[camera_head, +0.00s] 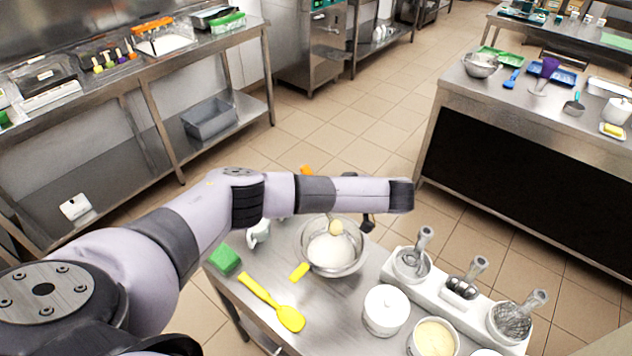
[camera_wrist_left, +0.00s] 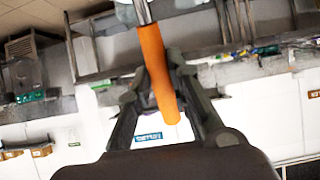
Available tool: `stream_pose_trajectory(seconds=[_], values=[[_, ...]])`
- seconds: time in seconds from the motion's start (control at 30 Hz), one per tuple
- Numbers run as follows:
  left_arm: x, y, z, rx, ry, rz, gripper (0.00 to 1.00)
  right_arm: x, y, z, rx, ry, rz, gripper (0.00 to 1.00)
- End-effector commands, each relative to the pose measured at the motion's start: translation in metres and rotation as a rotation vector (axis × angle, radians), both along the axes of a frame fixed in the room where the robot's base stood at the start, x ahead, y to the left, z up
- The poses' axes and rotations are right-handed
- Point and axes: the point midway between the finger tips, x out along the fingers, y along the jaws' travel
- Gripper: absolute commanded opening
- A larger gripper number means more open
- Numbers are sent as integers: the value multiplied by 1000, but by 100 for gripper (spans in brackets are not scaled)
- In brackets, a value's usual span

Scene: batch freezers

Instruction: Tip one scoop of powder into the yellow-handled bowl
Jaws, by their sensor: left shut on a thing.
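The yellow-handled bowl (camera_head: 359,262) is a steel bowl on the near table, below my left forearm, with white contents. Its yellow handle (camera_head: 299,272) points to the lower left. My left gripper (camera_wrist_left: 158,66) is shut on an orange handle (camera_wrist_left: 155,72) with metal at its far end; the end of this tool is cut off in the wrist view. An orange end (camera_head: 306,170) shows behind my arm in the head view. A small pale yellow lump (camera_head: 336,228) shows over the bowl's contents; I cannot tell whether it is held above or rests inside. The right gripper is not in view.
A yellow spatula (camera_head: 285,314) and green sponge (camera_head: 225,260) lie left of the bowl. A lidded white jar (camera_head: 385,310), a tub of pale yellow powder (camera_head: 433,338) and a white holder (camera_head: 436,286) with metal tools stand right. Another counter (camera_head: 452,86) is at upper right.

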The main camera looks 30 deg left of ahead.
Motion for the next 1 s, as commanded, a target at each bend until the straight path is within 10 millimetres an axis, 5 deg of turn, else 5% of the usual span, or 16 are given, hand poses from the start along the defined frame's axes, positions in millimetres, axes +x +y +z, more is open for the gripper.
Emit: stream_pose_trajectory(seconds=[0.27,1.0], values=[[-2,-20,12,165,-24,-3,0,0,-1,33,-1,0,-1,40],[-4,-29,9,255,-37,0,0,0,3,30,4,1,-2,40]])
